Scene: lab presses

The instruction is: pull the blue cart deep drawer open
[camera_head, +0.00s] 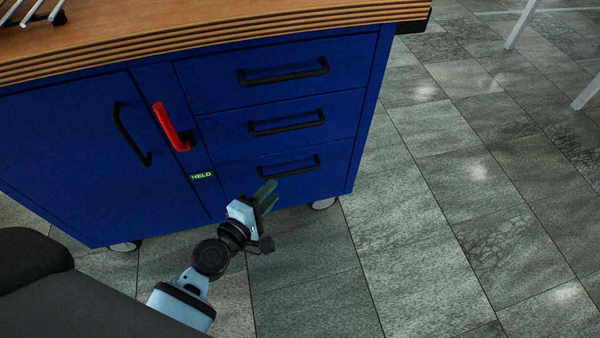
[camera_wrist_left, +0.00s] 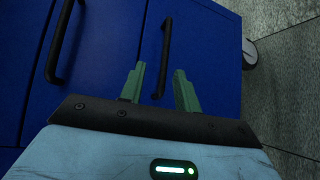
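The blue cart (camera_head: 90,170) has three drawers on its right side, all shut. The lowest, deep drawer (camera_head: 330,178) has a black bar handle (camera_head: 288,167). My left gripper (camera_head: 267,195) is open, just in front of and below the left end of that handle. In the left wrist view the two green fingers (camera_wrist_left: 160,88) are apart. The same handle (camera_wrist_left: 165,50) runs ahead of them, its near end showing in the gap. I cannot tell whether they touch it. My right gripper is not in view.
A red lever (camera_head: 172,127) sits beside the drawers, above a small label reading HELD (camera_head: 202,176). A cupboard door handle (camera_head: 131,134) is to its left. The cart has a wooden top (camera_head: 200,28) and castors (camera_head: 323,203).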

